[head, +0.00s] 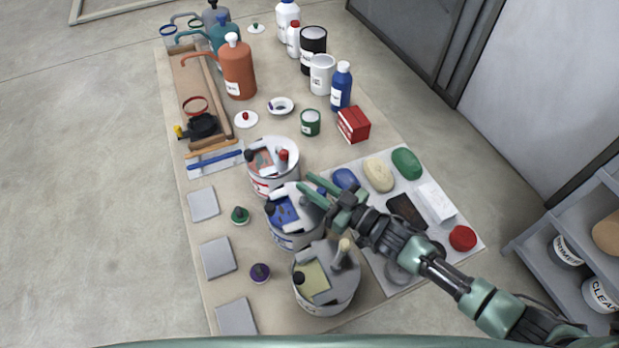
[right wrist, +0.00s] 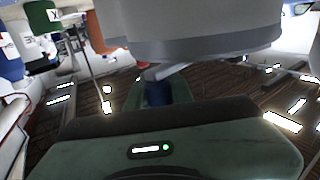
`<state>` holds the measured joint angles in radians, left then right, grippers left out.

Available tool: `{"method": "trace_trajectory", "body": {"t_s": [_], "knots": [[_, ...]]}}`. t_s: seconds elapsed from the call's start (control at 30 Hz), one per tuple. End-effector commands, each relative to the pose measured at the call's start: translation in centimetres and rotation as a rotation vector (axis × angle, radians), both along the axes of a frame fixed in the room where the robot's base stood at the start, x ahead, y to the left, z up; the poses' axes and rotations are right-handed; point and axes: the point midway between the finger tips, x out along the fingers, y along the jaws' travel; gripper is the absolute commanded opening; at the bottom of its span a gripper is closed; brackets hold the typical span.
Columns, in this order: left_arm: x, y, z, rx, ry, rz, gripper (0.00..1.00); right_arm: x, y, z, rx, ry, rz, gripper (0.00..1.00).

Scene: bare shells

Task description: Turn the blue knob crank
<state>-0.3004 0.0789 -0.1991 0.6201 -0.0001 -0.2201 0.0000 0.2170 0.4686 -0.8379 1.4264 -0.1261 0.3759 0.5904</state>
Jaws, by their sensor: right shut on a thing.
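Of several buckets in a row on the table, the middle one (head: 294,240) has blue contents visible through the opening in its grey lid (head: 280,190). A pale crank arm shows on this lid, partly covered by my right gripper (head: 304,182). The gripper's green fingers reach in from the right over the bucket. In the right wrist view the blue knob (right wrist: 157,92) sits between the fingers, below a pale crank arm (right wrist: 165,72). The right gripper is shut on it. My left gripper is not in view.
A bucket with a red-knobbed crank (head: 272,180) stands behind, and one with a tan-knobbed crank (head: 325,292) in front, both close. A tray (head: 462,245) with coloured blocks lies under my right arm. Bottles and cans fill the far end. Grey squares (head: 217,257) lie left.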

Motion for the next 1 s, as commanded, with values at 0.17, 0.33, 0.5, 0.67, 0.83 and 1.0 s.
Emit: {"method": "trace_trajectory", "body": {"t_s": [0.17, 0.33, 0.5, 0.67, 0.83, 1.0], "knots": [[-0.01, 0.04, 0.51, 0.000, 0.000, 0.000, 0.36, -0.18, -0.09, 0.09, 0.004, 0.002, -0.069, 0.00], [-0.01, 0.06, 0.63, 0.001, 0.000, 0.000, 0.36, -0.20, -0.18, 0.07, 0.003, 0.000, -0.101, 0.00], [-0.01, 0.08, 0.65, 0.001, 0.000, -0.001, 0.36, -0.18, -0.21, 0.07, 0.002, -0.002, -0.111, 0.00], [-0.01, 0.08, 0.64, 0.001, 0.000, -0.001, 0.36, -0.17, -0.20, 0.08, 0.002, -0.002, -0.110, 0.00], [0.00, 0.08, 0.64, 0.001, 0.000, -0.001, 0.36, -0.17, -0.18, 0.10, 0.003, -0.003, -0.109, 0.33], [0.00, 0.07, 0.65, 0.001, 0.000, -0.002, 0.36, -0.19, -0.18, 0.09, 0.002, -0.002, -0.109, 0.44]]}}
